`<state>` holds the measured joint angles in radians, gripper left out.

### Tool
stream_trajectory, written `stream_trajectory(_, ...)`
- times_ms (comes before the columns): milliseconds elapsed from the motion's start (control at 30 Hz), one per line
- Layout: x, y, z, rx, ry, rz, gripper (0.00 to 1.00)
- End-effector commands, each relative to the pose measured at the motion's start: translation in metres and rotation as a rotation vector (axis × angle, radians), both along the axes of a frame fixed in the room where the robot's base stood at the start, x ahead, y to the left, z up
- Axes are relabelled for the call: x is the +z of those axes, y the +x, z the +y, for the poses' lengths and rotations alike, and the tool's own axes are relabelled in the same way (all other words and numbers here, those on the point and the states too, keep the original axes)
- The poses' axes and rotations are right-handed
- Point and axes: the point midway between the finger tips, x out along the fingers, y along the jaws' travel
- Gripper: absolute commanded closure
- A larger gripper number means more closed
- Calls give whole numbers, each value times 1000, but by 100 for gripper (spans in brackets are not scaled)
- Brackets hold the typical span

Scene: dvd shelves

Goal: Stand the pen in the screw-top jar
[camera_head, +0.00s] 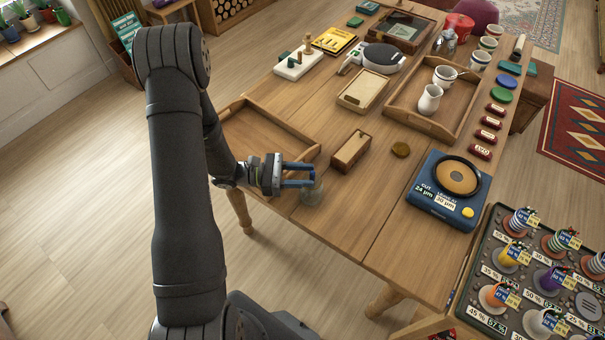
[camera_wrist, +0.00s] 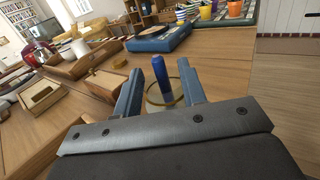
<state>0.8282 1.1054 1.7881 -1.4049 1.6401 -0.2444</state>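A clear glass jar (camera_head: 312,194) stands on the table's near left edge, just below my fingertips; its round rim and glass also show in the wrist view (camera_wrist: 176,99). A blue pen (camera_wrist: 160,70) stands nearly upright, leaning slightly, with its lower end inside the jar's outline. My gripper (camera_head: 300,175) reaches level over the jar from the left. Its two blue fingers are apart, one on each side of the pen, with gaps visible in the wrist view (camera_wrist: 158,80). The pen's bottom tip is hard to make out.
A wooden tray (camera_head: 307,143) lies behind my gripper, and a small wooden box (camera_head: 350,151) stands right of it. A brown disc (camera_head: 400,149) and a blue device (camera_head: 432,210) are farther right. Bare table lies between the jar and the device.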

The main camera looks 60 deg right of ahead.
Motion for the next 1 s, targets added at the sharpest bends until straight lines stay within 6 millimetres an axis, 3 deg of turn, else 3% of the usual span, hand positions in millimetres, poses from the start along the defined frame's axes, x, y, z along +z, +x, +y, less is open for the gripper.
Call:
stream_trajectory(300, 0, 1, 1, 0, 0, 0, 62)
stream_trajectory(467, 0, 14, 8, 4, 0, 0, 62)
stream_trajectory(1000, -4, 111, 70, 4, -2, -1, 62)
